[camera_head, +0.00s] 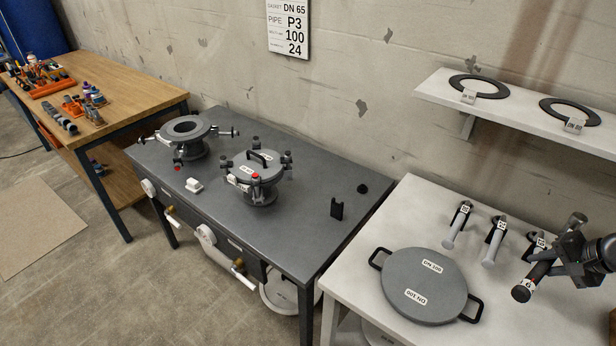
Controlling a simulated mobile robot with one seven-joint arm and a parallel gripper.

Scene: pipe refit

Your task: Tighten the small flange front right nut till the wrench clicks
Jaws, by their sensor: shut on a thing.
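My gripper (570,262) is at the far right, above the white table and well away from the flange. It is shut on a wrench (537,276) with a dark handle, tilted, its thick end toward the front left. Part of the wrench is hidden by the gripper.
A larger open flange (187,128) stands left on the grey table (310,235). A small black upright piece (337,208) stands right of the small flange. The white table (400,217) holds a DN 100 cover (425,287) and several tools, including one (457,225). A shelf (520,118) holds rings.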

